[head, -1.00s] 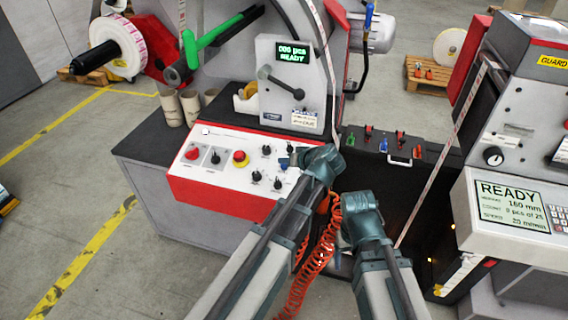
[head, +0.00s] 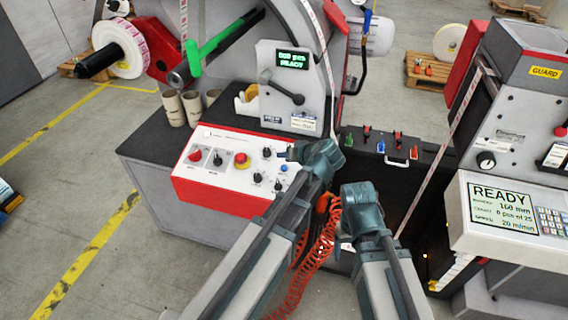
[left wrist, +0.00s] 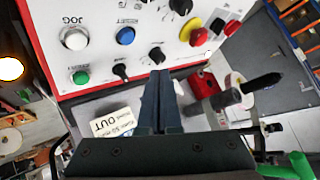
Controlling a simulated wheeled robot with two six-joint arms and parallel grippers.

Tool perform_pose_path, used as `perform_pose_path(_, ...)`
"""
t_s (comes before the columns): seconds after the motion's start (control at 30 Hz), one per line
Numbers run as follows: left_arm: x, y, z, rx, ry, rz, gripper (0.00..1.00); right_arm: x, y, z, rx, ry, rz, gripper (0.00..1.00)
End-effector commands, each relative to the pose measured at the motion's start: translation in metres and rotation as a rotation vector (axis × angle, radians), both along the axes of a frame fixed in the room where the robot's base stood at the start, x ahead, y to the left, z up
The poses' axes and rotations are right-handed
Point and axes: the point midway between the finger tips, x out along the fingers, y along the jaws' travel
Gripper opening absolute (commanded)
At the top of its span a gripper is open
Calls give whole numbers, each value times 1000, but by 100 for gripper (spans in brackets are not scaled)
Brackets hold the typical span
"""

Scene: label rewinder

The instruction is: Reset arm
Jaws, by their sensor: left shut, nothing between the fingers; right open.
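The red-edged white control panel (head: 215,160) carries knobs and buttons. A blue button (head: 283,168) shows just below my left gripper (head: 285,154). In the left wrist view, my left gripper (left wrist: 160,90) is shut and empty, its tips close to a black knob (left wrist: 157,55). A blue button (left wrist: 125,36), a white JOG button (left wrist: 74,38) and a green button (left wrist: 80,77) lie to the left. The green arm (head: 225,38) of the rewinder stands raised behind the panel. My right gripper (head: 350,222) hangs right of the panel; its fingers are hardly visible.
An orange coiled hose (head: 305,272) hangs between my arms. A black case (head: 375,160) and a second machine (head: 510,110) stand right.

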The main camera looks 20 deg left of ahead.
Motion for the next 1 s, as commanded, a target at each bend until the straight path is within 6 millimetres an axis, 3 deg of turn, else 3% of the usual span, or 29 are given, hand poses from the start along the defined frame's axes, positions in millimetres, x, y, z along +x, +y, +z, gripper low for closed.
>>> perform_pose_path(0.73, -3, -1, -3, -3, 11, -3, 0, 0, 0, -1, 0, 0, 0, 76)
perform_pose_path(0.87, -37, -14, -23, -50, 149, -52, 0, 0, 0, -1, 0, 0, 0, 76)
perform_pose_path(1.0, -104, -48, -58, -158, 429, -203, 0, 0, 0, -1, 0, 0, 0, 76)
